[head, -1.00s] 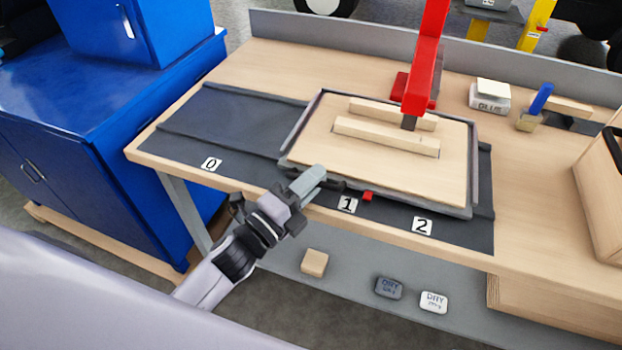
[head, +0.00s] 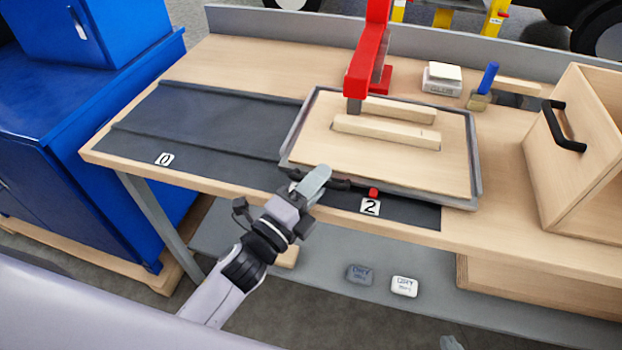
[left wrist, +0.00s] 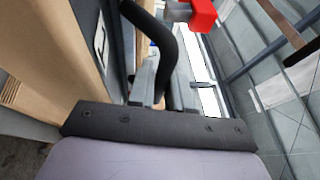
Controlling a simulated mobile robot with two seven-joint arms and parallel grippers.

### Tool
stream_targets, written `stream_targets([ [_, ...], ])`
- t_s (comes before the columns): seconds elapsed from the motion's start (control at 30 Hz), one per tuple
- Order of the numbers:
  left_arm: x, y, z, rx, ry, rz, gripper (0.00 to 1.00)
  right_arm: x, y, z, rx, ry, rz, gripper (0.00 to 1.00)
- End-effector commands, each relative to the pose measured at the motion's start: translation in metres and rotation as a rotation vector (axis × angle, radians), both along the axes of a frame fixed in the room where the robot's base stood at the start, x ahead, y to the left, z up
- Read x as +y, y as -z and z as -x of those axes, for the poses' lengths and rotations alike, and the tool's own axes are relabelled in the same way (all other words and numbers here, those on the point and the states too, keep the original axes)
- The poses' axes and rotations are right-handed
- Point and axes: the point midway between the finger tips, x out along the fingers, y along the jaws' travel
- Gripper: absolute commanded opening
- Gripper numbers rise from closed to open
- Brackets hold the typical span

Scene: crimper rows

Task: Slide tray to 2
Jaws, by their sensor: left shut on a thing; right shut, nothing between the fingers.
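The tray (head: 476,160) has a grey rim and a pale wooden floor with two wooden bars on it. It sits on the dark track (head: 210,117), its right end past the track's right end. A red marker (head: 373,192) on its front edge stands just above the label 2 (head: 370,207), roughly in line with it. My left gripper (head: 311,181) is shut on the black tray handle (head: 340,184); the handle also shows between the fingers in the left wrist view (left wrist: 172,40). Label 1 is not visible. The tip of my right gripper (head: 452,343) shows at the bottom edge, shut and empty.
A red press arm (head: 368,50) hangs over the tray's back part. A wooden box (head: 590,150) with a black handle stands at the right, with bare bench between it and the tray. Label 0 (head: 164,159) marks the empty left track.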

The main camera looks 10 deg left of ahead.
Motion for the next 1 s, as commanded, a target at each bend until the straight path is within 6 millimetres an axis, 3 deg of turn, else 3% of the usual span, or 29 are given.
stream_targets([
  [0.33,-0.006,0.0,0.002,0.001,0.009,0.005,0.0,0.0,0.0,0.0,0.0,-0.001,-0.001,0.0],
  [0.37,-0.006,0.0,0.002,0.001,0.009,0.005,0.25,0.0,0.0,0.0,0.0,-0.001,-0.001,0.0],
  [0.73,-0.002,0.001,0.004,0.002,0.005,0.003,0.25,0.0,0.001,0.0,0.0,-0.001,-0.001,0.0],
  [1.0,0.012,0.009,0.035,0.004,0.005,0.003,0.25,0.0,0.007,0.0,0.0,-0.001,-0.001,0.0],
])
